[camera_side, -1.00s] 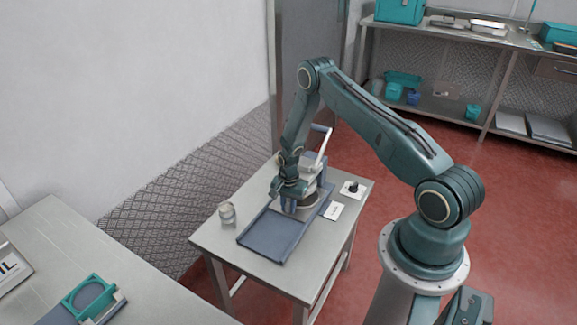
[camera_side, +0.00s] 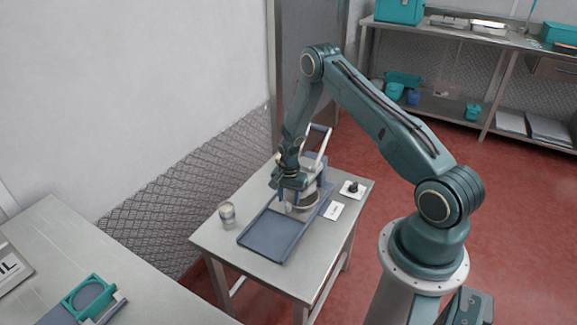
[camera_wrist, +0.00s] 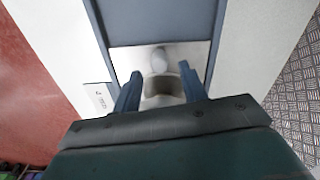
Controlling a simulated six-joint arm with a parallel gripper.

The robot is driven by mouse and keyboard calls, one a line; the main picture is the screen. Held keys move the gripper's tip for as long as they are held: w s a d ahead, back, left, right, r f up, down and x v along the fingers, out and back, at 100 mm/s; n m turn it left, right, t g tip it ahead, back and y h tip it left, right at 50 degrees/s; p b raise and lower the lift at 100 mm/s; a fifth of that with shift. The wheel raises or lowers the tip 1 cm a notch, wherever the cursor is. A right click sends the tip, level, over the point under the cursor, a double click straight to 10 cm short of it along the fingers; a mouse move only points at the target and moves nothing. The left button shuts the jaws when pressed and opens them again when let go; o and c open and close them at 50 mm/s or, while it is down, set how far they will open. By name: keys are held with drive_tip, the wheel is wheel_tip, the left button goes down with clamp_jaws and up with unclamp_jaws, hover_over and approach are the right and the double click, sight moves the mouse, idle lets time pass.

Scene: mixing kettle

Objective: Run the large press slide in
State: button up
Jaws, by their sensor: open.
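The large press stands at the back of the small table, with a white lever (camera_side: 318,150) upright behind my gripper. Its blue-grey slide bed (camera_side: 272,236) runs forward from it, and a flat blue-grey part also shows in the wrist view (camera_wrist: 158,20). My gripper (camera_side: 293,194) is above the press end of the bed. In the wrist view my gripper (camera_wrist: 160,90) has its two blue fingers apart. A rounded metal part (camera_wrist: 161,87) with a pale knob shows between them; I cannot tell whether they touch it. My gripper hides part of the press.
A small glass jar (camera_side: 227,213) stands left of the bed. A white card (camera_side: 333,210) and a black knob on a white plate (camera_side: 352,188) lie to the right. A teal-framed device (camera_side: 92,297) sits on the front-left bench.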

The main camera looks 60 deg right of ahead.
wheel_tip(320, 180, up, 10)
drive_tip(key=shift+r, duration=0.15)
idle(0.4)
drive_tip(key=s+a+r+n+t, duration=0.15)
drive_tip(key=a+r+n, duration=0.35)
drive_tip(key=r, duration=0.8)
drive_tip(key=s+a+r+n+t, duration=0.1)
drive_tip(key=s+a+r+n, duration=0.2)
drive_tip(key=a+r, duration=0.7)
drive_tip(key=s+a+r+n+t, duration=0.1)
drive_tip(key=s+a+r+n, duration=0.1)
drive_tip(key=s+r, duration=0.2)
drive_tip(key=s+a+r+n+t, duration=0.1)
drive_tip(key=s+a+r+n, duration=0.1)
drive_tip(key=s, duration=0.7)
drive_tip(key=s+a+r+n+t, duration=0.1)
drive_tip(key=s+a+r+n, duration=0.1)
drive_tip(key=s+r+n, duration=0.2)
wheel_tip(320, 180, up, 2)
drive_tip(key=s, duration=0.2)
drive_tip(key=shift+s+a+r, duration=0.15)
drive_tip(key=shift+s+a, duration=0.15)
drive_tip(key=shift+s, duration=0.05)
